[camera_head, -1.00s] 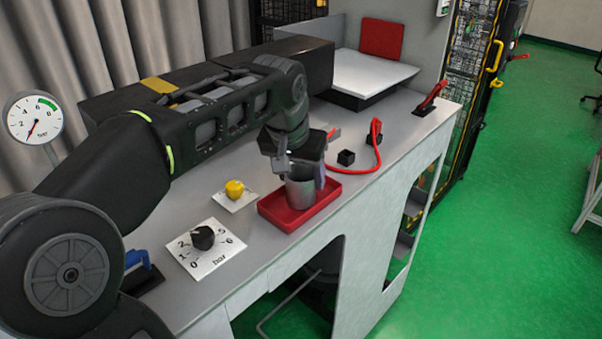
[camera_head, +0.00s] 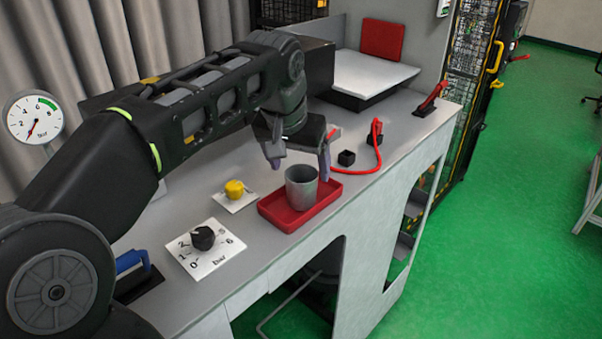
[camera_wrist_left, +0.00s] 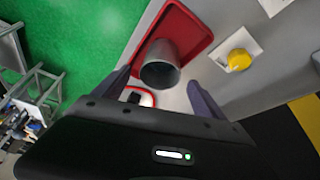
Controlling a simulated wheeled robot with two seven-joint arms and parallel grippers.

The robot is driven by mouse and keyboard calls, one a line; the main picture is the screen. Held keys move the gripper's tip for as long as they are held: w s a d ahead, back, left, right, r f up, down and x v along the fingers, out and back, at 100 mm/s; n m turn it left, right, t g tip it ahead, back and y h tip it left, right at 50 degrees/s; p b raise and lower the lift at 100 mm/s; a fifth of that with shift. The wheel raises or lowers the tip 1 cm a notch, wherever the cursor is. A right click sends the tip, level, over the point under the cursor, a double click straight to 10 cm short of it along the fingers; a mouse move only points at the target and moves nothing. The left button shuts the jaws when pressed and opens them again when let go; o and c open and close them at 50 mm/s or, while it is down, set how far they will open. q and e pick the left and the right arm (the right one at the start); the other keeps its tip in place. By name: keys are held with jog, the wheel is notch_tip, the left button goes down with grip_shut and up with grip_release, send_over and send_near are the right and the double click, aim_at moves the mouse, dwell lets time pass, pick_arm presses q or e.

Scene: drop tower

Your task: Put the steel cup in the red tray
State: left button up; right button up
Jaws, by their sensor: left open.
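The steel cup (camera_head: 301,188) stands upright in the red tray (camera_head: 330,194) on the grey bench. My left gripper (camera_head: 299,168) is open, just above and behind the cup, with its fingers apart and nothing between them. In the left wrist view the cup (camera_wrist_left: 160,66) shows its open mouth, beyond the fingertips, inside the red tray (camera_wrist_left: 190,24). The left gripper's fingers (camera_wrist_left: 158,88) are spread to either side there. My right gripper does not show.
A yellow button (camera_head: 234,188) and a black dial on a white plate (camera_head: 204,243) lie left of the tray. A red cable (camera_head: 362,168) and a small black block (camera_head: 346,158) are behind it. The bench's front edge runs close to the tray.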

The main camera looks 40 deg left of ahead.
pick_arm(q)
jog(key=p+v, duration=0.1)
jog(key=v, duration=0.7)
jog(key=shift+r+p, duration=0.15)
jog(key=shift+p, duration=0.15)
dwell(0.4)
